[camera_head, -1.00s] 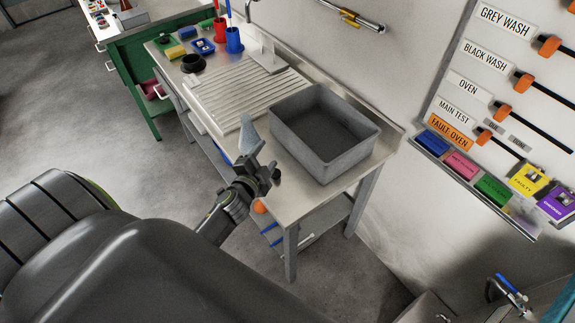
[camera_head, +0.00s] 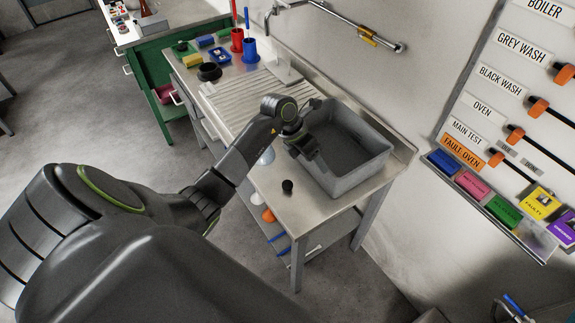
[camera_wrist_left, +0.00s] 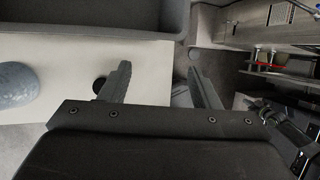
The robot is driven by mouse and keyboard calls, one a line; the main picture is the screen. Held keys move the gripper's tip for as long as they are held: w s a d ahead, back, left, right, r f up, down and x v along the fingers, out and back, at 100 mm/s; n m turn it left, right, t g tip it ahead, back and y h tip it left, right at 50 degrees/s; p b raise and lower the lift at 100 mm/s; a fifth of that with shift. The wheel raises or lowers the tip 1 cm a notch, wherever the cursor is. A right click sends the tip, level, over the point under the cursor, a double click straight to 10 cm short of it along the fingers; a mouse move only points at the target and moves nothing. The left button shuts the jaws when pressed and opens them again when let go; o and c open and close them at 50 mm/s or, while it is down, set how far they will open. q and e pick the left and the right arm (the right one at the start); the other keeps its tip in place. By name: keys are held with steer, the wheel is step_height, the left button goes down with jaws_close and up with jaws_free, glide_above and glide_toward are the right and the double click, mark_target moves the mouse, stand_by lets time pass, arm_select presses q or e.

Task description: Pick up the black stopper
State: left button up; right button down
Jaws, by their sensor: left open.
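The black stopper (camera_head: 287,186) is a small dark knob standing on the bare front part of the steel bench, in front of the grey basin. In the left wrist view the stopper (camera_wrist_left: 98,85) shows as a dark round shape, partly hidden behind the left-hand finger. My left gripper (camera_head: 305,148) hangs over the near left rim of the basin, above and behind the stopper. In the left wrist view its two fingers (camera_wrist_left: 161,82) are spread, with nothing between them. The stopper lies just outside the gap. My right gripper does not show.
The grey basin (camera_head: 342,183) stands right of the stopper. A pale glassy rounded object (camera_wrist_left: 15,85) sits on the bench, partly behind my arm in the head view (camera_head: 267,156). A ribbed drainer (camera_head: 238,98), a black ring (camera_head: 209,71) and cups are farther back.

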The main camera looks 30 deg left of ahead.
arm_select(q)
steer(key=s+a+r+g+y, duration=0.1)
steer(key=a+r+g+y, duration=0.2)
steer(key=a+y, duration=0.35)
steer(key=h+b, duration=0.2)
steer(key=b, duration=1)
glide_above(287, 184)
steer(key=f, duration=1.2)
steer(key=shift+a+f, duration=0.15)
steer(key=shift+a, duration=0.1)
steer(key=shift+f, duration=0.1)
steer(key=f, duration=0.1)
steer(key=f+p, duration=0.1)
steer(key=f, duration=0.1)
steer(key=f+p, duration=0.1)
steer(key=shift+d+f, duration=0.15)
steer(key=shift+d, duration=0.2)
steer(key=shift+f, duration=0.3)
steer(key=c, duration=1.1)
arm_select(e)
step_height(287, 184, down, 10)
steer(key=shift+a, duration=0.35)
